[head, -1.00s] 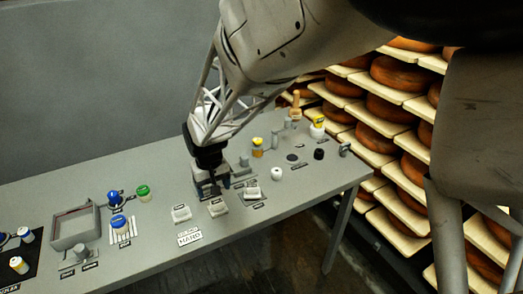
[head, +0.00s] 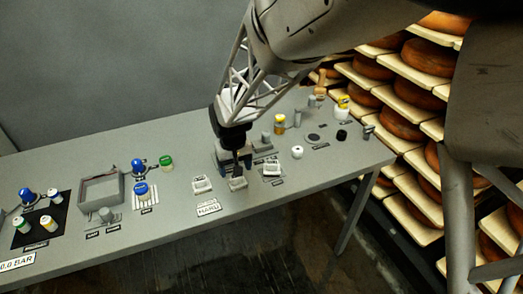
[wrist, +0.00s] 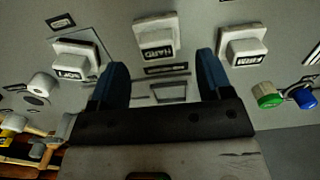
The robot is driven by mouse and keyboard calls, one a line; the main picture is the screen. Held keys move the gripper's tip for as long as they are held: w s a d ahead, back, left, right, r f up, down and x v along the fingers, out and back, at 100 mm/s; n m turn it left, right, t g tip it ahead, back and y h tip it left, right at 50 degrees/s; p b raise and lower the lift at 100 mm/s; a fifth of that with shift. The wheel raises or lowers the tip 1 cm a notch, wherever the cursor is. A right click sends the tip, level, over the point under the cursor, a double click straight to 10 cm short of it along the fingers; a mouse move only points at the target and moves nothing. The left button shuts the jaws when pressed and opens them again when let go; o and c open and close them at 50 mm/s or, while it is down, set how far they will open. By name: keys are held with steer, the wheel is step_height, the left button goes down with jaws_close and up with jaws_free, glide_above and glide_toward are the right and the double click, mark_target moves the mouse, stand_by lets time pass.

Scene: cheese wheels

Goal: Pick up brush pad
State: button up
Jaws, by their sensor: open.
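Three pale, block-shaped brush pads sit on the grey table. The middle pad (head: 238,184) is just below my gripper (head: 236,168) in the head view. The left pad (head: 202,184) and the right pad (head: 271,168) stand to either side. In the wrist view my gripper (wrist: 161,70) is open, its two blue fingers spread with nothing between them. The middle pad (wrist: 157,38), with a dark label that looks like "HARD", lies just beyond the fingertips, between their lines. Another pad (wrist: 73,60) is beside the left finger and one (wrist: 242,45) is right of the right finger.
A blue-topped item (head: 141,190) and a grey open box (head: 101,190) stand to the left. A white round item (head: 297,152) and a yellow-topped jar (head: 279,123) are to the right. Cheese shelves (head: 405,95) stand beyond the table.

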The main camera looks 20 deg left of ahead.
mark_target(237, 178)
steer(key=shift+w+d+f, duration=0.1)
steer(key=shift+d+f, duration=0.05)
steer(key=shift+f, duration=2.45)
steer(key=c, duration=1)
steer(key=shift+r, duration=0.15)
steer(key=shift+r, duration=1.4)
steer(key=shift+d+r, duration=0.15)
steer(key=shift+r, duration=0.15)
steer(key=s+d, duration=0.3)
steer(key=s+d+r, duration=0.1)
steer(key=s+d, duration=0.7)
steer(key=shift+s+r, duration=0.15)
steer(key=shift+r, duration=0.05)
